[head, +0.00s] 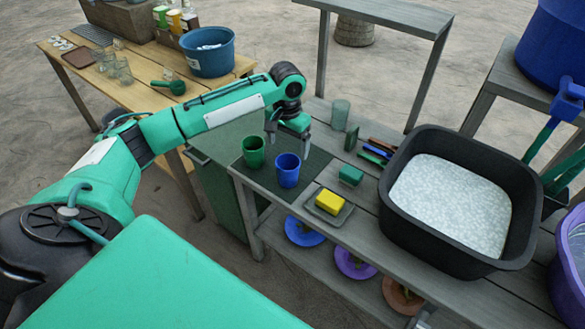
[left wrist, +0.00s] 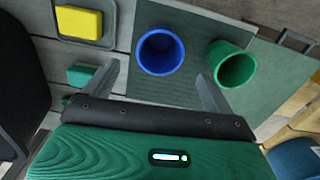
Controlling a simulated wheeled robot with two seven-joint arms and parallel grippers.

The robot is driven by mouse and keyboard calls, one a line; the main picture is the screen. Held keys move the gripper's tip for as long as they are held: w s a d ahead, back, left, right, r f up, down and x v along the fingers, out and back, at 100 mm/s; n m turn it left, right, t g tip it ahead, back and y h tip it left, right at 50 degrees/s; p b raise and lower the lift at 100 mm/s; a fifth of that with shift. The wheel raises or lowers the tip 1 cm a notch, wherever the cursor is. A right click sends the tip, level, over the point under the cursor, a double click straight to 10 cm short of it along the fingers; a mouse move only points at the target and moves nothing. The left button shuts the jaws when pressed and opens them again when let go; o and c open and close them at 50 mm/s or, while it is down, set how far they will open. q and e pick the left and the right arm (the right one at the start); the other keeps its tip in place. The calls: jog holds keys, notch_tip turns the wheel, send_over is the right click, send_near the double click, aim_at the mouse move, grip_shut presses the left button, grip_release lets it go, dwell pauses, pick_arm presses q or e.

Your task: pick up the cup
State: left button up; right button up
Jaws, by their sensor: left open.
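A blue cup (head: 287,170) and a green cup (head: 253,152) stand upright side by side on a dark mat (head: 313,163) at the left end of the grey bench. My left gripper (head: 288,148) is open and empty, just behind and above the blue cup, pointing down. In the left wrist view the blue cup (left wrist: 160,51) shows beyond and between the fingertips (left wrist: 158,72). The green cup (left wrist: 231,64) is just right of the right finger there. Both cups look empty inside. I see no contact between gripper and cups. My right gripper is not in view.
A yellow sponge (head: 329,201) on a small tray and a green block (head: 351,175) lie right of the cups. A black basin (head: 400,222) of whitish foamy water fills the bench further right. A clear glass (head: 340,113) stands behind. A wooden table (head: 133,96) is at back left.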

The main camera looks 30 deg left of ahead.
aim_at(288, 172)
pick_arm(q)
notch_tip(288, 172, down, 12)
jog(key=shift+s+r, duration=0.1)
jog(key=c, duration=1.1)
jog(key=shift+r, duration=0.1)
